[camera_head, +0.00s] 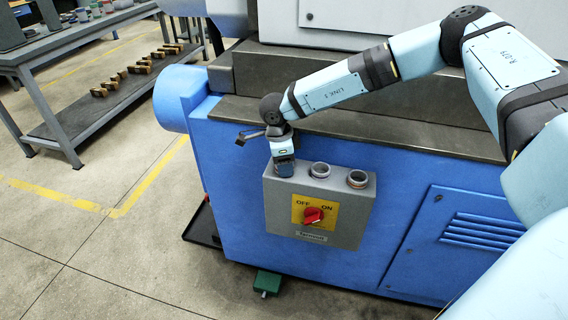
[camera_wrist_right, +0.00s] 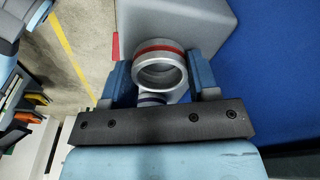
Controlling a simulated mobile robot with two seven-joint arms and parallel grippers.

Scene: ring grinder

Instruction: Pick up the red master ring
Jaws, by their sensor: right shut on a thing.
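The red master ring (camera_wrist_right: 157,46) is a silver metal ring with a red band. In the right wrist view it sits between the two blue fingers of my right gripper (camera_wrist_right: 160,68), which are shut on it. In the head view my right gripper (camera_head: 283,163) is at the left end of the grey switch box's top, and it hides the ring there. I cannot tell whether the ring touches the box. My left gripper is not in view.
The grey switch box (camera_head: 282,212) has a red OFF/ON knob (camera_head: 313,215) on its front. Two more rings stand on its top, a middle ring (camera_head: 320,170) and a right ring (camera_head: 357,179). The blue machine (camera_head: 230,170) is behind. A workbench (camera_head: 70,45) stands far left.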

